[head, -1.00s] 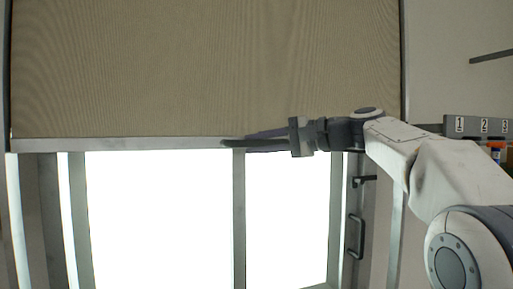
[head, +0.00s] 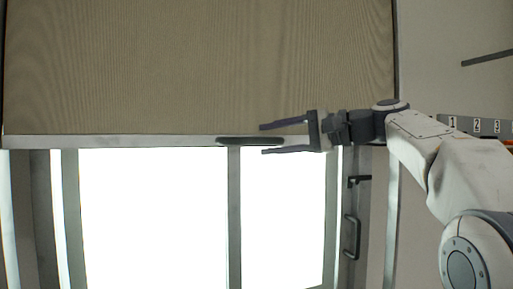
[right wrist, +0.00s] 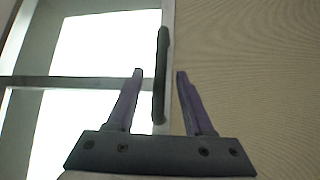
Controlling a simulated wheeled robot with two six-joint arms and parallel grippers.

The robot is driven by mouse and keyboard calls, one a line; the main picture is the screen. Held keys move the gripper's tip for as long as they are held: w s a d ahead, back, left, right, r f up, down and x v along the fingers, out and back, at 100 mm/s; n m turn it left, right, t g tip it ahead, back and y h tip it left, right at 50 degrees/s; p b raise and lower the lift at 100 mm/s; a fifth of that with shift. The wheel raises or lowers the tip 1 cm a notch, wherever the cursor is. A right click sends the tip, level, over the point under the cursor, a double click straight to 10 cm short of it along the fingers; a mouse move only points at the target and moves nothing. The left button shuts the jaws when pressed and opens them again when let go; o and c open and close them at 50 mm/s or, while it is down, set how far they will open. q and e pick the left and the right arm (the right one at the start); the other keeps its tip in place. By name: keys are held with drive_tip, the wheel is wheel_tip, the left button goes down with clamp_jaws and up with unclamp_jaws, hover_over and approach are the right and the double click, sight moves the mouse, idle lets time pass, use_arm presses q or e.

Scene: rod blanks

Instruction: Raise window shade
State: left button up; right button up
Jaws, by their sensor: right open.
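The tan window shade (head: 200,70) covers the upper part of the window, with a grey bottom bar (head: 110,141) along its lower edge. A dark handle (head: 248,141) sits on that bar near the middle. My right gripper (head: 264,139) is open at the handle's right end, one finger above the bar's level and one below. My left gripper is not in view.
The bright window (head: 150,215) with grey frame posts (head: 234,215) is below the bar. A dark pull handle (head: 351,237) is on the frame at right. A numbered grey strip (head: 480,126) is on the right wall, partly behind my arm.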

drive_tip(key=b+v, duration=0.1)
drive_tip(key=v, duration=0.4)
drive_tip(key=shift+s+d, duration=0.2)
drive_tip(key=shift+d, duration=0.1)
drive_tip(key=s+a+f+n+g+h+b, duration=0.1)
drive_tip(key=s+a+f+g+h, duration=0.3)
drive_tip(key=f, duration=0.7)
drive_tip(key=s+a+f+n+b, duration=0.2)
drive_tip(key=a+f, duration=0.3)
drive_tip(key=f, duration=0.5)
drive_tip(key=s+a+f+n+g+h+b, duration=0.15)
drive_tip(key=s+a+f, duration=0.3)
drive_tip(key=f, duration=0.65)
drive_tip(key=s+d+f+n+g+h+b, duration=0.1)
drive_tip(key=s+d+f+n+h, duration=0.2)
drive_tip(key=s+f, duration=0.6)
drive_tip(key=s+d+f+n+g+h+b, duration=0.1)
drive_tip(key=s+f+n+h, duration=0.4)
drive_tip(key=s+f, duration=0.5)
wheel_tip(320, 180, down, 5)
drive_tip(key=shift+d+f+n+b, duration=0.25)
drive_tip(key=shift+d+n+b, duration=0.3)
drive_tip(key=shift+d+n, duration=0.55)
drive_tip(key=shift+s+a+g, duration=0.1)
drive_tip(key=shift+a+g, duration=0.05)
drive_tip(key=shift+g, duration=0.1)
